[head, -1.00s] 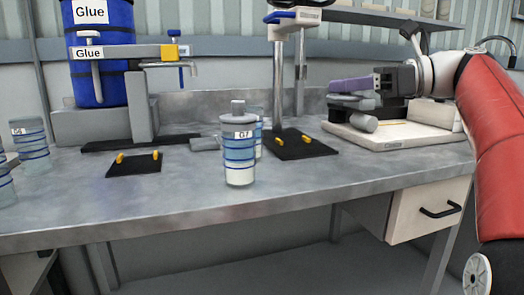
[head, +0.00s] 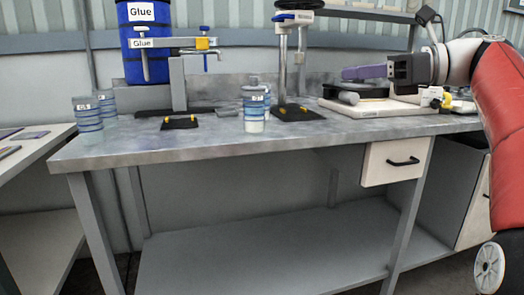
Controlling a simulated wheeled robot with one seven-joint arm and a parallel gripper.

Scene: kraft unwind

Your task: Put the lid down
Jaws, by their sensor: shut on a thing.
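My gripper (head: 392,70) is in the head view at the upper right, pointing left above the bench (head: 200,147). It is shut on a flat purple piece, which I take to be the lid (head: 364,73). The piece sticks out to the left of the dark jaws, roughly level. It appears above the white base (head: 395,107) of a bench device, apart from it. The fingertips are too small to see clearly. A banded clear jar (head: 254,112) stands upright near the bench's front edge, left of my gripper.
A blue glue drum (head: 134,65) and a clamp arm (head: 170,43) stand at the back left. A post stand (head: 283,65) rises mid-bench. More jars (head: 87,120) stand at the left end. A side table (head: 40,147) at far left holds flat purple pieces. The bench's front middle is clear.

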